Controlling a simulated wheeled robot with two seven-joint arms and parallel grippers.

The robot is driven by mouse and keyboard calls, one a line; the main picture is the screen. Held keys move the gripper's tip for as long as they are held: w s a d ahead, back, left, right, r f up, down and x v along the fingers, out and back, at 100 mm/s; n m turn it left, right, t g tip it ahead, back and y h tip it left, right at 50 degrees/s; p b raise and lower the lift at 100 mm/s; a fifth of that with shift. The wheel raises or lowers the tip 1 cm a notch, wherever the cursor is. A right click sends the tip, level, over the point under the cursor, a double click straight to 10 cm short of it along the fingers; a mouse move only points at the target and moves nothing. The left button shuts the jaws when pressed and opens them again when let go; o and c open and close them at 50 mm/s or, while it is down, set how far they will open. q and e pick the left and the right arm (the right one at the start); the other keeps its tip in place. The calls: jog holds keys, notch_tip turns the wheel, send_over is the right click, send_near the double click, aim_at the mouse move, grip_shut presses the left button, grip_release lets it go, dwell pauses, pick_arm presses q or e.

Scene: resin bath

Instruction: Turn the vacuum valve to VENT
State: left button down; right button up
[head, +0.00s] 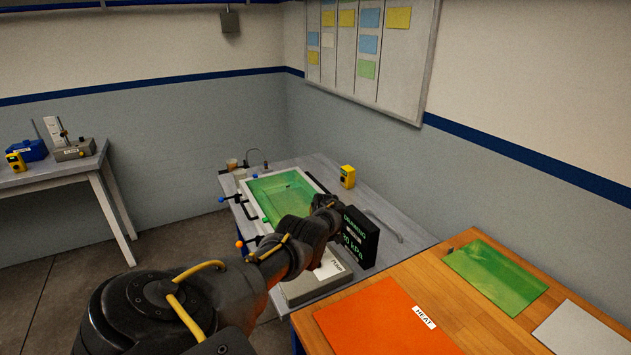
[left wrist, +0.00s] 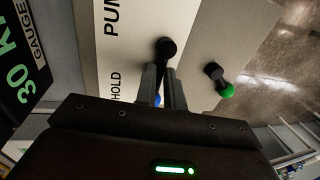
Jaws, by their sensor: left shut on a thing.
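The vacuum valve (left wrist: 166,48) shows in the left wrist view as a black round hub with a lever running down between my fingers to a blue tip. It sits on a pale panel (left wrist: 122,72) marked "HOLD" and, cut off by the frame edge, "PUM". No VENT mark is readable. My left gripper (left wrist: 161,78) is shut on the valve's lever, just below the hub. In the head view my left arm reaches to the bench and hides the valve and fingers. The dark gauge (head: 355,237) there reads about 30 kPa. My right gripper is out of view.
A green-tipped lever (left wrist: 220,80) stands right of the valve. The gauge (left wrist: 20,75) is close on the left. A green-filled bath tray (head: 323,186) and a yellow device (head: 347,176) are on the bench. A wooden table (head: 460,305) with an orange mat (head: 365,325) stands at right.

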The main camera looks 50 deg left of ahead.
pick_arm(q)
jog(key=c, duration=1.5)
grip_release()
jog(key=shift+r, duration=0.1)
jog(key=r+p, duration=0.1)
jog(key=r, duration=0.2)
jog(key=w+r, duration=0.1)
jog(key=r, duration=0.3)
jog(key=w+r+p, duration=0.1)
jog(key=r, duration=0.2)
jog(key=shift+d+r+p, duration=0.15)
jog(key=shift+r+p, duration=0.05)
jog(key=shift+p, duration=0.1)
